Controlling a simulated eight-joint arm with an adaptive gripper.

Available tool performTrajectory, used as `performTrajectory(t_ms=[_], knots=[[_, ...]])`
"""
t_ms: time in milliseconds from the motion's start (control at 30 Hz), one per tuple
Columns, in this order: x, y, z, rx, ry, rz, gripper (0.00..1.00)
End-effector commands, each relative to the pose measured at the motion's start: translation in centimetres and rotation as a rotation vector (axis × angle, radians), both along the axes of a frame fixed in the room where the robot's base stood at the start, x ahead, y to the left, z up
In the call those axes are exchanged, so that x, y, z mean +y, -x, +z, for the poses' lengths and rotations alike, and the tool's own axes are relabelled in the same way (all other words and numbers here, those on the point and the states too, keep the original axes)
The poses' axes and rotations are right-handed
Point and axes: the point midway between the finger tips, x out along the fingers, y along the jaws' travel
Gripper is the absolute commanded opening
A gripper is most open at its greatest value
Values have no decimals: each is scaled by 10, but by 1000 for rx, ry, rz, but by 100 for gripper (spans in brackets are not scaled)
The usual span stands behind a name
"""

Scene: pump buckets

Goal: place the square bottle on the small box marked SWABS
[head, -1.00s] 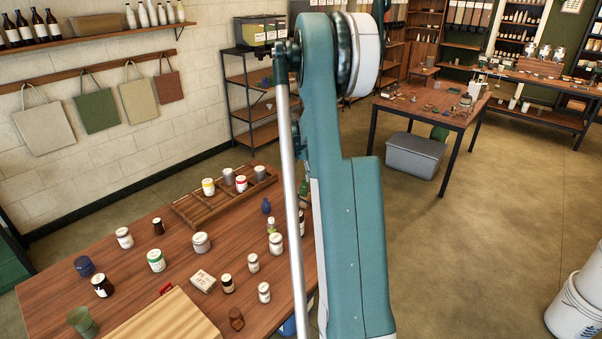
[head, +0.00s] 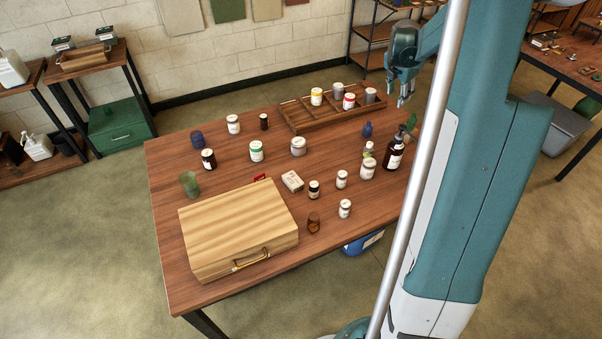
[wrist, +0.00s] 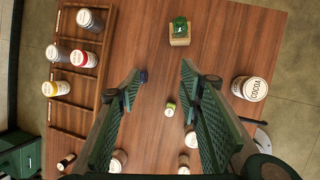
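A small brown bottle (head: 313,222), squarish in shape and probably the square bottle, stands near the table's front edge in the head view. The small white box (head: 292,181) with reddish print lies left of and behind it; its label is too small to read. My gripper (head: 402,97) hangs above the back right of the table, well apart from both. In the wrist view my gripper (wrist: 165,80) is open, its fingers wide apart with nothing held.
A wooden case (head: 238,228) fills the table's front left. A divided rack (head: 300,118) with several jars is at the back. Jars crowd the middle around the white box. A dark pump bottle (head: 395,152) stands beside my arm, which hides the table's right side.

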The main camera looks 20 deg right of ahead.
Motion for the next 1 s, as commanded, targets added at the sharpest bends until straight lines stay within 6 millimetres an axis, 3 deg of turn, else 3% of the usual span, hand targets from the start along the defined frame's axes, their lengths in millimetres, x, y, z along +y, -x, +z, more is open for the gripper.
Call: performTrajectory(t_ms=[33, 400, 1000], knots=[[17, 0, 10, -20, -10, -23, 36], [124, 12, 66, -172, -101, -238, 36], [284, 66, 124, -383, -299, -584, 36]])
